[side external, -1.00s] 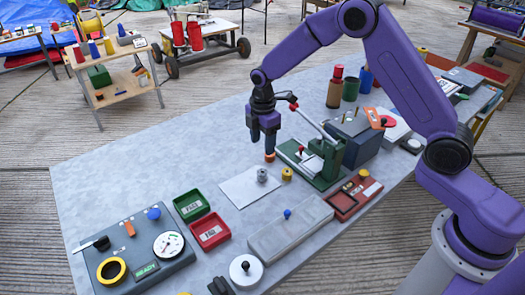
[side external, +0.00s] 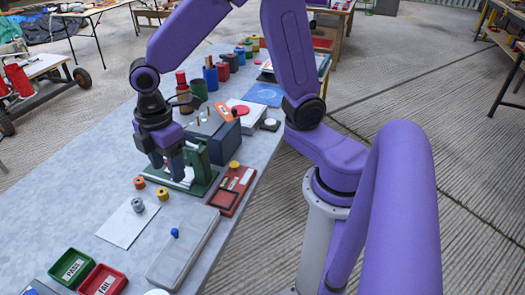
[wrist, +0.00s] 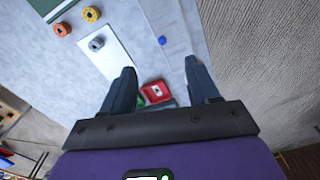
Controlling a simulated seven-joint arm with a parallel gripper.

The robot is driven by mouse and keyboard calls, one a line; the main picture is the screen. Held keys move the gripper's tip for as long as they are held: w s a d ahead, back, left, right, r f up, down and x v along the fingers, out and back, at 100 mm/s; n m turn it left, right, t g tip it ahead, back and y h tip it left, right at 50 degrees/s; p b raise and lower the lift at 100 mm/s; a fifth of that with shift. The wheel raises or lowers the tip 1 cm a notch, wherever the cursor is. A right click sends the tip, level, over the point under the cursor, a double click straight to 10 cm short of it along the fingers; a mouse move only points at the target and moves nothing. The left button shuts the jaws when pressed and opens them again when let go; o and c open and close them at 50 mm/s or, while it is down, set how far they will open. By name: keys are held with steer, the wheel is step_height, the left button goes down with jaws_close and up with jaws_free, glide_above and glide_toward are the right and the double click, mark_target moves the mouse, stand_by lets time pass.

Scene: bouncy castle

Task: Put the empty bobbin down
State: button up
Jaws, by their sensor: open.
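My gripper (side external: 168,168) is open and empty, in front of the green press-like fixture (side external: 204,165) in the side view. An orange bobbin (side external: 139,183) stands on the table just beyond the white sheet (side external: 117,224). A grey bobbin (side external: 138,205) stands on the sheet. A yellow-orange bobbin (side external: 162,193) stands close to the sheet's right edge. In the wrist view, the orange bobbin (wrist: 61,29), yellow-orange bobbin (wrist: 91,13) and grey bobbin (wrist: 97,43) lie up and left of the spread fingers (wrist: 158,72). I cannot tell from their looks which bobbin is empty.
A long grey box with a blue knob (side external: 182,247) lies right of the sheet. A green tray (side external: 70,266) and red tray (side external: 103,281) are at the near left. A red tray (side external: 231,190) and blue-grey box (side external: 224,142) stand right of the fixture.

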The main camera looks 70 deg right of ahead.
steer(key=s+d+r+m, duration=0.1)
steer(key=s+d, duration=0.3)
steer(key=s, duration=0.5)
steer(key=s+d+r+m, duration=0.1)
steer(key=s+d, duration=0.3)
steer(key=s, duration=0.5)
steer(key=shift+s+m, duration=0.25)
steer(key=shift+m, duration=0.05)
